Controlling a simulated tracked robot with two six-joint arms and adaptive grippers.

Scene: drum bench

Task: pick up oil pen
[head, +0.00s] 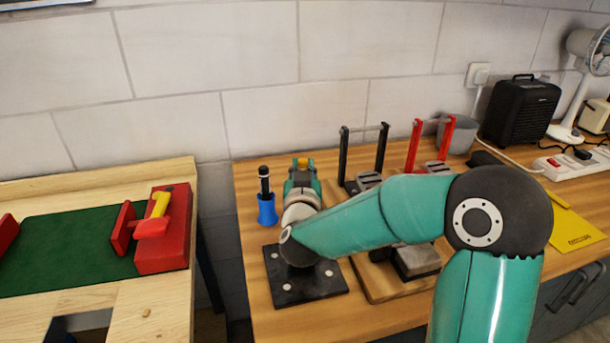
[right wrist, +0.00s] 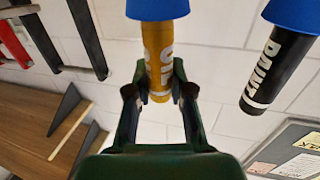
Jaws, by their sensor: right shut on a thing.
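The oil pen is a gold-yellow marker with white lettering (right wrist: 158,55) in the right wrist view. One of its ends meets a blue holder (right wrist: 157,8); I cannot tell whether it is still seated there. My right gripper (right wrist: 159,92) is shut on the pen's body, with a finger on each side. In the head view my right gripper (head: 302,180) is at the back left of the bench, and only a bit of yellow (head: 300,162) shows between its fingers. My left gripper is not in view.
A black paint pen (head: 264,181) stands upright in a blue holder (head: 267,209) just left of the gripper. Black (head: 383,150) and red (head: 414,145) upright frames stand to the right. A red vise (head: 172,245) sits on the separate left table.

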